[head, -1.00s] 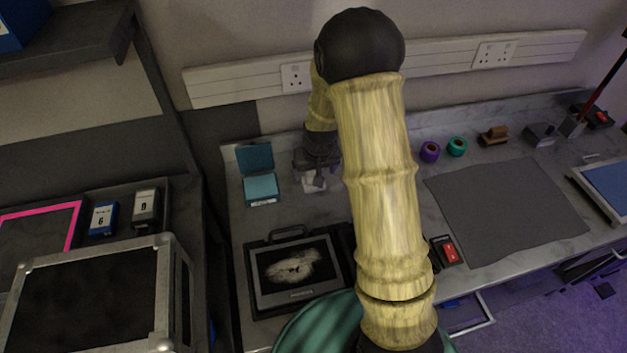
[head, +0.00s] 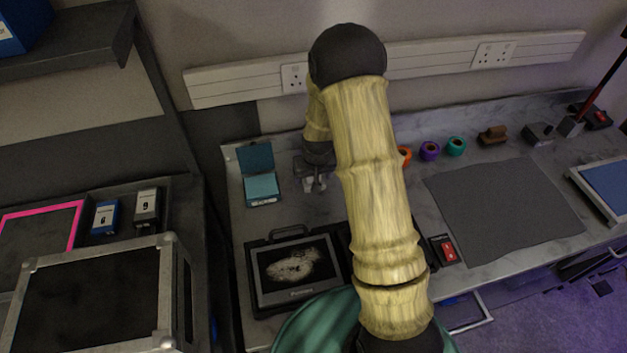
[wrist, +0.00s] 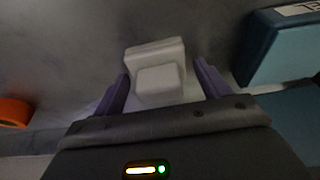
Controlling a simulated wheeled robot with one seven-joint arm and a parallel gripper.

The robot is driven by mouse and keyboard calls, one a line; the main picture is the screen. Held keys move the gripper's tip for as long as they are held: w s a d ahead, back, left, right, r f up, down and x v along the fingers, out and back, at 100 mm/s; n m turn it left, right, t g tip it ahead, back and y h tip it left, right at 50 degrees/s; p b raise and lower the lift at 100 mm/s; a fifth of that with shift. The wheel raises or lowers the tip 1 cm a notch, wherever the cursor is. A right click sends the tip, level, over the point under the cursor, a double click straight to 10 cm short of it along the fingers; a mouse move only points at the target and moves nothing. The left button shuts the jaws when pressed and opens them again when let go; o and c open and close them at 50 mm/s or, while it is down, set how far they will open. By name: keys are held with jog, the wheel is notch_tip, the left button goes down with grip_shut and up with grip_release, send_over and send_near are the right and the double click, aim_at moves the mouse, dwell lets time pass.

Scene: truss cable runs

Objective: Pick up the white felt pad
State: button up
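The white felt pad (wrist: 157,78) shows in the wrist view as a pale block with a raised smaller block in front of a wider slab. My gripper (wrist: 161,72) is open, with one purple finger on each side of the pad. Gaps show between the pad and both fingers, so nothing is gripped. In the head view my gripper (head: 315,186) points down at the bench, just right of the teal box. The pad is mostly hidden behind it there, and its height above the bench is hard to tell.
The open teal box (head: 261,188) stands close left of my gripper. A tablet in a black case (head: 297,268) lies in front. Orange (head: 405,155), purple (head: 429,151) and green (head: 456,146) tape rolls stand to the right, beyond my arm. A grey mat (head: 505,210) lies clear farther right.

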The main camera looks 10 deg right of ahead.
jog(key=c, duration=0.8)
jog(key=shift+c, duration=0.2)
jog(key=shift+r, duration=0.1)
notch_tip(320, 180, up, 10)
jog(key=shift+f+b, duration=0.1)
jog(key=shift+b, duration=0.65)
